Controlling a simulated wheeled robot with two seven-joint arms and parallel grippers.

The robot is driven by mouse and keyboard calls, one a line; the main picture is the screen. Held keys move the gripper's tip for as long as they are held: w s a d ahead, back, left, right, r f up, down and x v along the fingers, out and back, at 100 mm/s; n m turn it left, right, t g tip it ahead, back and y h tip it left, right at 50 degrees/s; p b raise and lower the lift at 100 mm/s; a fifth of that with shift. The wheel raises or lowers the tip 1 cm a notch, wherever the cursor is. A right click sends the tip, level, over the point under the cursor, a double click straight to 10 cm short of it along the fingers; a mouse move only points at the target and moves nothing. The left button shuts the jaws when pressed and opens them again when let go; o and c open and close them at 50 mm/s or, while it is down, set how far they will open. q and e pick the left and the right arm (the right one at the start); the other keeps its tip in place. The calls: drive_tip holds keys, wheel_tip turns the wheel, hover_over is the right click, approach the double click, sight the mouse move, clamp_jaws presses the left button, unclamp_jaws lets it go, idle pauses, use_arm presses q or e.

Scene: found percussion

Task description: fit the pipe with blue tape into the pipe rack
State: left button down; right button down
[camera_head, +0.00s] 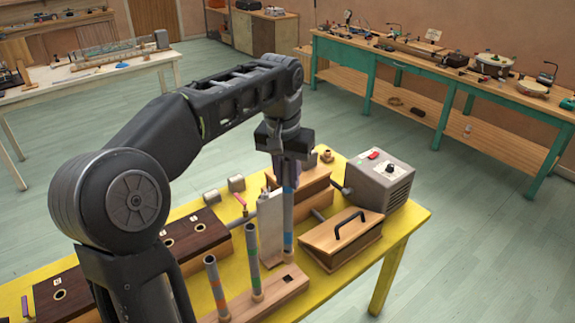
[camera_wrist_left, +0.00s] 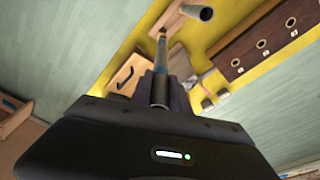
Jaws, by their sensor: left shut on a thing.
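The pipe with blue tape (camera_head: 288,211) is grey and hangs upright in my left gripper (camera_head: 289,168). The left gripper is shut on its upper part. In the left wrist view the same pipe (camera_wrist_left: 160,86) runs away from my gripper (camera_wrist_left: 161,98). The pipe rack (camera_head: 272,300) is a low wooden block on the yellow table. An orange-taped pipe (camera_head: 216,287) and a green-taped pipe (camera_head: 252,257) stand upright in it. The blue-taped pipe's lower end appears near the rack's far end, by a dark opening; I cannot tell whether it touches. My right gripper is not in view.
A pale upright plate (camera_head: 270,228) stands close left of the held pipe. A wooden box with a black handle (camera_head: 342,238) is close right. A grey box (camera_head: 378,181) stands behind. Dark wooden boxes with holes (camera_head: 196,235) lie left.

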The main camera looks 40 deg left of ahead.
sight(287, 205)
use_arm(q)
drive_tip(key=shift+s+d+r, duration=0.1)
drive_tip(key=shift+s+d, duration=0.05)
drive_tip(key=shift+s+f+b, duration=0.15)
drive_tip(key=shift+f+b, duration=0.4)
drive_tip(key=shift+f, duration=0.1)
drive_tip(key=shift+f+b, duration=1.7)
drive_tip(key=shift+f, duration=0.65)
drive_tip(key=shift+p, duration=0.3)
drive_tip(key=shift+f+b, duration=1.3)
drive_tip(key=shift+f, duration=0.45)
drive_tip(key=c, duration=1.2)
unclamp_jaws()
drive_tip(key=shift+o, duration=0.2)
